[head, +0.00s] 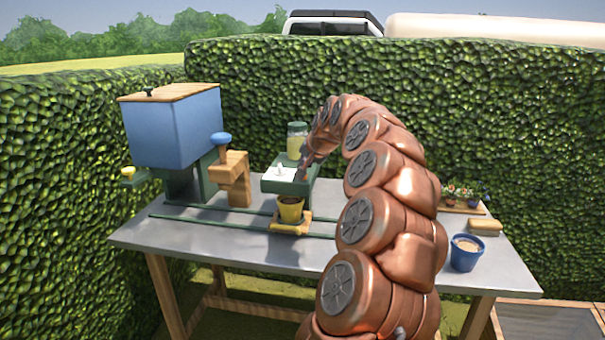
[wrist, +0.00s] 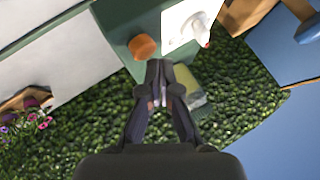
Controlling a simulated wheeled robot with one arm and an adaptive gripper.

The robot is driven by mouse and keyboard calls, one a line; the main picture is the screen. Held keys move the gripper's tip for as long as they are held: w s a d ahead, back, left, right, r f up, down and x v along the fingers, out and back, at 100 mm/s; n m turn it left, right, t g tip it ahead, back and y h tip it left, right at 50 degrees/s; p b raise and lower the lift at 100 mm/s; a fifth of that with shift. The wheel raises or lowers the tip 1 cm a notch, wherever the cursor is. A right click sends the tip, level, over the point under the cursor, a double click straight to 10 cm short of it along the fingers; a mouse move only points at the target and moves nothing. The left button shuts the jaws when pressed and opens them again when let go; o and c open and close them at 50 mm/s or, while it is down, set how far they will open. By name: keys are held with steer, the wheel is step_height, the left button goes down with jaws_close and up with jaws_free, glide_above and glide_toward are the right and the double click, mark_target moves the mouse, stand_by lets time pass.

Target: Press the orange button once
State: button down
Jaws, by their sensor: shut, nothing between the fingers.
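The orange button (wrist: 142,46) is a short round knob on top of a green box (wrist: 120,17), clear in the wrist view. In the head view I cannot make it out on the green box (head: 272,187), where my arm covers part of the top. A white plate (wrist: 187,22) with a small switch sits beside the button. My gripper (wrist: 159,66) is shut and empty, pointing at the box. Its tips appear just beside the button in the wrist view; I cannot tell whether they touch it. In the head view my gripper (head: 300,176) is over the box's right side.
A yellow pot (head: 290,211) stands on a wooden carriage in front of the box. A blue hopper (head: 172,128) and wooden block (head: 235,180) are left. A jar (head: 296,141) is behind. A blue pot (head: 465,256) and flowers are right. The table's (head: 180,240) front left is clear.

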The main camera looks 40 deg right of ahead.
steer(key=shift+r, duration=0.4)
steer(key=shift+r, duration=0.15)
steer(key=shift+r+p, duration=1.05)
steer(key=shift+r, duration=1.3)
